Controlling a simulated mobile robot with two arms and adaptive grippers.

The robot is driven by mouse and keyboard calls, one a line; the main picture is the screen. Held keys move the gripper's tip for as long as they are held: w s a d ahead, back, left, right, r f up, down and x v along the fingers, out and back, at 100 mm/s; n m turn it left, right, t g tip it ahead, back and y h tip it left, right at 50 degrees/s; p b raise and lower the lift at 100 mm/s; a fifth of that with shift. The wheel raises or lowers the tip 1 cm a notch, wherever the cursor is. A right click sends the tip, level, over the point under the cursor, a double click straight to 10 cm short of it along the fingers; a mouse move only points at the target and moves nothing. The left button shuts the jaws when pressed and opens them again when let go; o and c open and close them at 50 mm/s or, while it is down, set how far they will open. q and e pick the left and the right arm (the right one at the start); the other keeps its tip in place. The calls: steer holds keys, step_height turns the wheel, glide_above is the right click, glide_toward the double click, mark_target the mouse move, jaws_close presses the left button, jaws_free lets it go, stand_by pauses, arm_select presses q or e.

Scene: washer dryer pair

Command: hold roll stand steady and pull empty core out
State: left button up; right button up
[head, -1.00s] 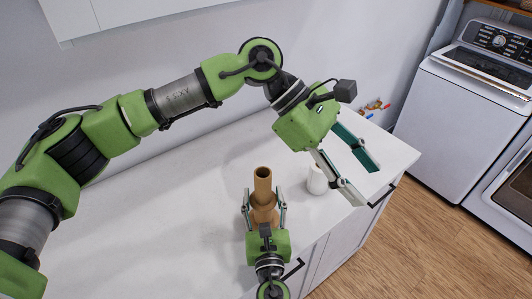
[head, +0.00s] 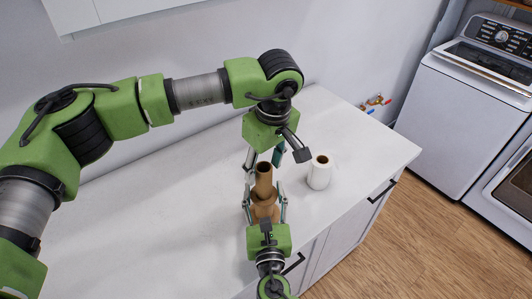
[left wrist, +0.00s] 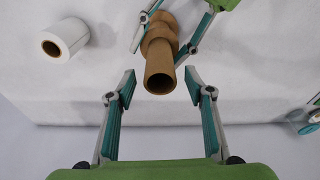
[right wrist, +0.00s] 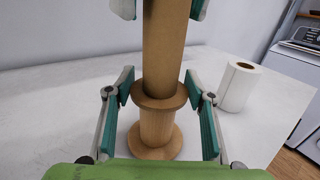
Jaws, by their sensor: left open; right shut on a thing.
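The brown roll stand (head: 265,211) stands upright on the counter, with a round base and a flange in the right wrist view (right wrist: 156,128). The brown hollow core (head: 263,182) rises from it; its open end faces the camera in the left wrist view (left wrist: 160,83). My right gripper (head: 265,197) is shut on the stand, one finger on each side. My left gripper (head: 263,157) is open above the core, pointing down. In the left wrist view its fingertips (left wrist: 161,75) lie either side of the core's end, with gaps. Its fingertips show at the right wrist view's top.
A white paper roll (head: 319,174) stands upright on the white counter (head: 150,225), right of the stand. The counter's left part is clear. Cabinets with dark handles are below its front edge; a washer (head: 470,100) stands at the right.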

mark_target(262, 180)
arm_select(q)
steer(key=f, duration=0.5)
steer(key=shift+w+a+f, duration=0.25)
steer(key=shift+w+f, duration=0.05)
steer(key=shift+f, duration=0.05)
steer(key=c, duration=1.3)
